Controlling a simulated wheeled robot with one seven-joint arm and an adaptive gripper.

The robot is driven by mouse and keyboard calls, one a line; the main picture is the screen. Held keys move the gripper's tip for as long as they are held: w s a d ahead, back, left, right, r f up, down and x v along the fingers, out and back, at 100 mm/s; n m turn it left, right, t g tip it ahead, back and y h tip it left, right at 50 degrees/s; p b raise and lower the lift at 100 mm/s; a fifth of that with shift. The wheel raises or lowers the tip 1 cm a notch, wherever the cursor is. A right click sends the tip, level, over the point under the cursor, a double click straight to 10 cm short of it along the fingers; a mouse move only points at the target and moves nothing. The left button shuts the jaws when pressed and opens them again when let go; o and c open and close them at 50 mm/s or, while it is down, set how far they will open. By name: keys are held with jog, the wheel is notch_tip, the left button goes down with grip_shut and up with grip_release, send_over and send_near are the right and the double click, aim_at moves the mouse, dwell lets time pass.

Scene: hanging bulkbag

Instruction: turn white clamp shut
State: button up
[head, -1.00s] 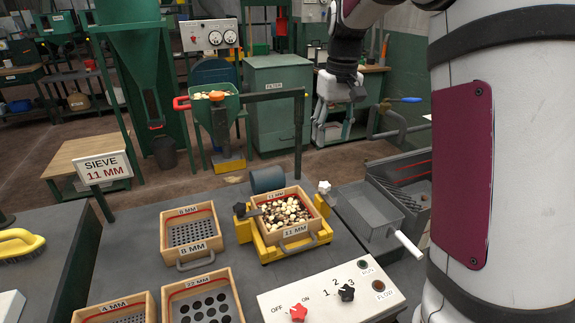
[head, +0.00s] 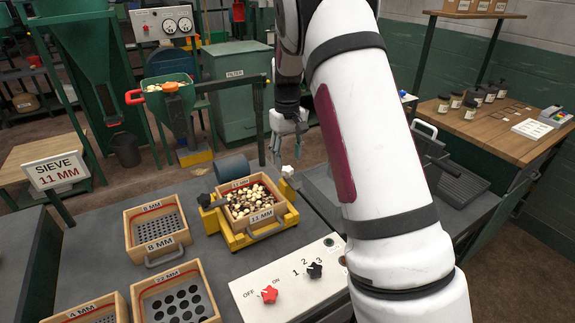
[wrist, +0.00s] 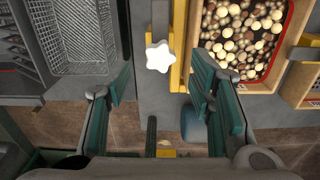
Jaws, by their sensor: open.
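The white clamp (head: 287,171) is a star-shaped knob at the back right corner of the yellow sieve frame (head: 262,234). In the wrist view the white clamp (wrist: 159,57) lies ahead of the fingertips, roughly midway between them. My gripper (head: 288,130) is above and behind the clamp in the head view. In the wrist view my gripper (wrist: 161,85) is open and empty, its teal finger pads either side of the knob and apart from it. The 11 mm sieve box (head: 283,209), holding pale and dark pieces, sits in the yellow frame.
A dark knob (head: 204,200) is on the frame's left side. A grey roller (head: 232,168) lies behind the frame. A control panel (head: 245,290) with red and black knobs is in front. Other sieve boxes (head: 128,237) stand left. A mesh tray (wrist: 95,40) lies beside the clamp.

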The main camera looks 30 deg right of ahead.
aim_at(287, 169)
jog(key=shift+f, duration=1.95)
jog(key=shift+c, duration=0.4)
jog(key=c, duration=1.1)
